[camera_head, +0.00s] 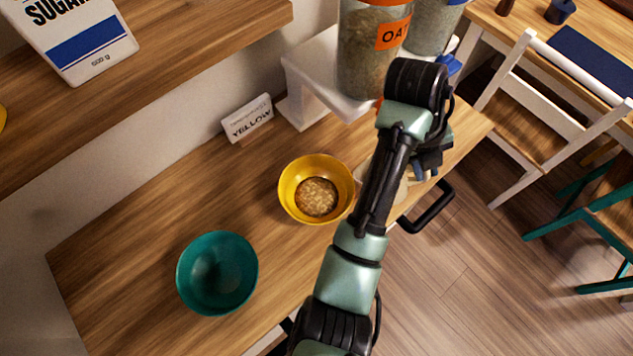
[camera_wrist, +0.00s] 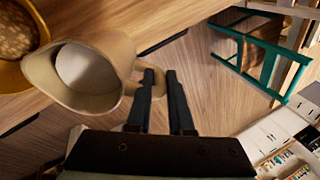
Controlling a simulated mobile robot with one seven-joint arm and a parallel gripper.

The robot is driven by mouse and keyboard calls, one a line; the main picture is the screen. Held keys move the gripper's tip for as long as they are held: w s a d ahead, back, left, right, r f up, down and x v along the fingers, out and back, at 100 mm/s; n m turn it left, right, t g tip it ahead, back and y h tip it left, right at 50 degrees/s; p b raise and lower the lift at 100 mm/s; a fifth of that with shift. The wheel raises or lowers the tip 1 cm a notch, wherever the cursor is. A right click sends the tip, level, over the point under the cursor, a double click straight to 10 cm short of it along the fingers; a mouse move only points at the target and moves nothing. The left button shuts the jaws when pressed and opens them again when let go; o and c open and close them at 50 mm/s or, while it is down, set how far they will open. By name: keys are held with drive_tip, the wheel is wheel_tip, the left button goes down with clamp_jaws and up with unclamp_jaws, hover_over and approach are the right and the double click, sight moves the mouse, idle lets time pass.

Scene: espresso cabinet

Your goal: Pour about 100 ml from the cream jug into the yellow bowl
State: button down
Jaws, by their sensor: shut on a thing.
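The cream jug (camera_wrist: 112,92) is in the left of the wrist view, its spout pointing left toward the yellow bowl (camera_wrist: 12,78). My gripper (camera_wrist: 160,78) is shut on the jug's handle. A pale surface shows inside the jug; whether it is liquid or the bare inside I cannot tell. In the head view the yellow bowl (camera_head: 290,203) stands on the wooden counter with brown, flaky contents. The jug is just right of the bowl there, mostly hidden behind my arm. The jug's exact tilt and height are unclear, and no stream shows.
A teal bowl (camera_head: 188,285) stands on the counter (camera_head: 130,245) to the left. A white sign (camera_head: 247,118) and a white stand (camera_head: 325,77) with an oat jar (camera_head: 362,60) are behind. A shelf with a sugar pack (camera_head: 75,40) overhangs the back left. Chairs stand right.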

wheel_tip(320, 180, up, 17)
drive_tip(key=a+h+p, duration=0.2)
drive_tip(key=p, duration=0.9)
drive_tip(key=shift+f+p, duration=0.15)
drive_tip(key=shift+p, duration=0.15)
drive_tip(key=shift+a+r, duration=0.2)
drive_tip(key=shift+a, duration=0.05)
drive_tip(key=a+f+h+b, duration=0.3)
drive_tip(key=f+b, duration=0.4)
drive_tip(key=f, duration=0.4)
drive_tip(key=shift+f+b, duration=0.35)
drive_tip(key=shift+f, duration=0.05)
idle(0.7)
drive_tip(key=shift+w+a+r+h, duration=0.1)
drive_tip(key=shift+a+r+h, duration=0.1)
drive_tip(key=shift+h, duration=0.3)
